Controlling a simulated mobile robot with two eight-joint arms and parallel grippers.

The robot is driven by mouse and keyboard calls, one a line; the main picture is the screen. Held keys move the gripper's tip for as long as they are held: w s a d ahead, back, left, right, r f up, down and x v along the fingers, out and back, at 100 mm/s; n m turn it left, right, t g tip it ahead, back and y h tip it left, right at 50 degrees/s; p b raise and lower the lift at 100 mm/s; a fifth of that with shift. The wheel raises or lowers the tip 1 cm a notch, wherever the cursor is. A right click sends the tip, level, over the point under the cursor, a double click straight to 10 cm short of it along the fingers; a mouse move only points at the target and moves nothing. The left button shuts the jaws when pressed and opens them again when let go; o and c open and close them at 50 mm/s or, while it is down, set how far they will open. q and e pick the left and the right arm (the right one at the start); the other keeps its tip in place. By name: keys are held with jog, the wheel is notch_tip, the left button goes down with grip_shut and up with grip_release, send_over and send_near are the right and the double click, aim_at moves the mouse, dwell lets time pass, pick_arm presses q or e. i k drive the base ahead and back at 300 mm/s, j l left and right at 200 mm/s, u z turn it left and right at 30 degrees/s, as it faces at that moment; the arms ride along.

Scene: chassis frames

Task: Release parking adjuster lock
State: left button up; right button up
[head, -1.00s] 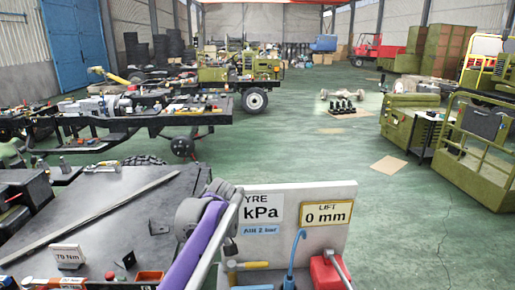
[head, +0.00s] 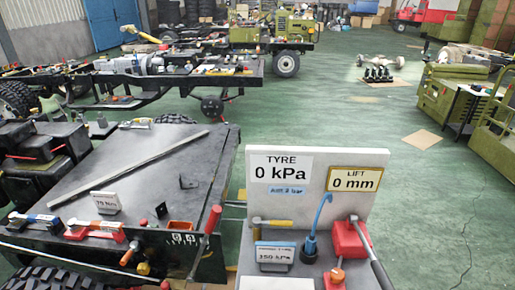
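I cannot pick out a part that is clearly the parking adjuster lock. A dark flat bench (head: 130,175) at the left bears a long grey bar (head: 128,168), a small white torque card (head: 106,202) and red-handled and blue-handled tools (head: 95,229) along its front edge. A red-gripped lever (head: 212,220) stands upright at its front right corner. Right of it, a grey panel (head: 319,212) shows TYRE 0 kPa and LIFT 0 mm. In front of the panel are a yellow-handled hammer (head: 273,223), a blue hooked tool (head: 312,240) and a red jack-like box with a lever (head: 347,238). Neither gripper shows.
A chassis frame on wheels (head: 160,85) stands behind the bench, with a green vehicle (head: 280,35) further back. Green cabinets (head: 445,95) stand at the right. An axle on a stand (head: 380,65) sits mid-floor. Open green floor (head: 340,115) lies between them.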

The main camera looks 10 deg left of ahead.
aim_at(134, 246)
jog(key=u, duration=1.65)
jog(key=i+j+z, duration=0.5)
jog(key=j+z, duration=0.2)
jog(key=j, duration=0.1)
